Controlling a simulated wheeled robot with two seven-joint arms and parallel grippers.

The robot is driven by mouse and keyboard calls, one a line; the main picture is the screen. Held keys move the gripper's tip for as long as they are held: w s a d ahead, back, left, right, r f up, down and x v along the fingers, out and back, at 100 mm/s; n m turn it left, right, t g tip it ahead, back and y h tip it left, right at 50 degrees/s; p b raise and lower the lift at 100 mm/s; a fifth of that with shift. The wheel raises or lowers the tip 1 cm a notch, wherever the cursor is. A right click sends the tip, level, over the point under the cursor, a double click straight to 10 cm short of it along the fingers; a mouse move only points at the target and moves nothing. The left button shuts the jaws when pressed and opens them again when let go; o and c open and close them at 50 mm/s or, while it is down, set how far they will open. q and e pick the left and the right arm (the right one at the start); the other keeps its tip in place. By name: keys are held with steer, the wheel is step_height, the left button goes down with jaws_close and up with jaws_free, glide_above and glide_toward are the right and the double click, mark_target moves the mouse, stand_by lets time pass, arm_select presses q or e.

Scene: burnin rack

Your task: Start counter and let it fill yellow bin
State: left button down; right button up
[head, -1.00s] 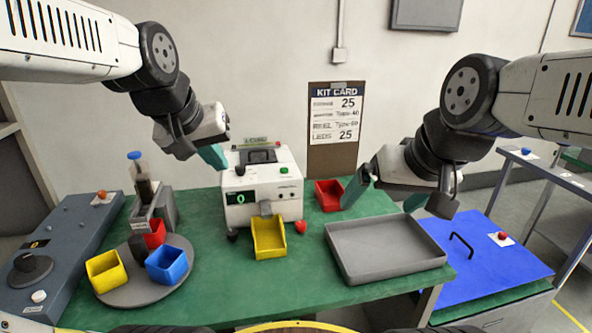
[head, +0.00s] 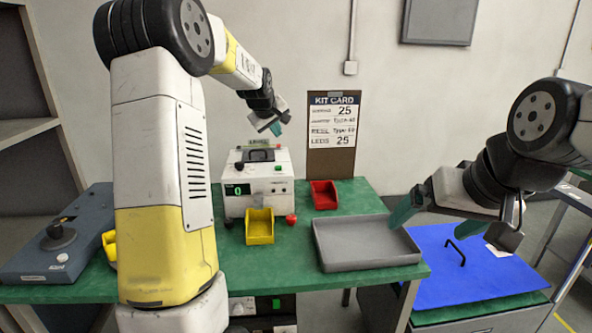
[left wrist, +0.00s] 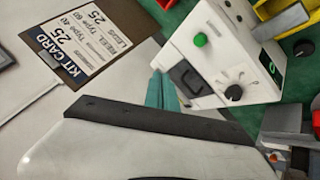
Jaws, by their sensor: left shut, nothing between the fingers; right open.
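The counter (head: 258,204) is a white box on the green table, with a green display reading 0, a dark knob and a green button on top. It also shows tilted in the left wrist view (left wrist: 215,50), with its green button (left wrist: 200,40) and black knob (left wrist: 233,92). A yellow bin (head: 260,231) stands at the counter's front and looks empty. My left gripper (head: 275,129) is shut and empty, above the counter's top and apart from it. Its teal fingers (left wrist: 160,90) show together in the left wrist view.
The grey tray (head: 345,266) lies empty right of the counter, beside a blue mat (head: 445,290). A red bin (head: 324,197) and kit card (head: 333,135) stand behind. My left arm hides most of the turntable area; part of another yellow bin (head: 109,240) shows.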

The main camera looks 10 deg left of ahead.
mark_target(278, 168)
stand_by(0.3)
arm_select(q)
steer(key=shift+f, duration=4.45)
steer(key=shift+f, duration=0.1)
steer(key=shift+f, duration=0.3)
steer(key=shift+f, duration=0.45)
steer(key=shift+r, duration=0.9)
steer(key=shift+r, duration=0.1)
steer(key=shift+r, duration=2.4)
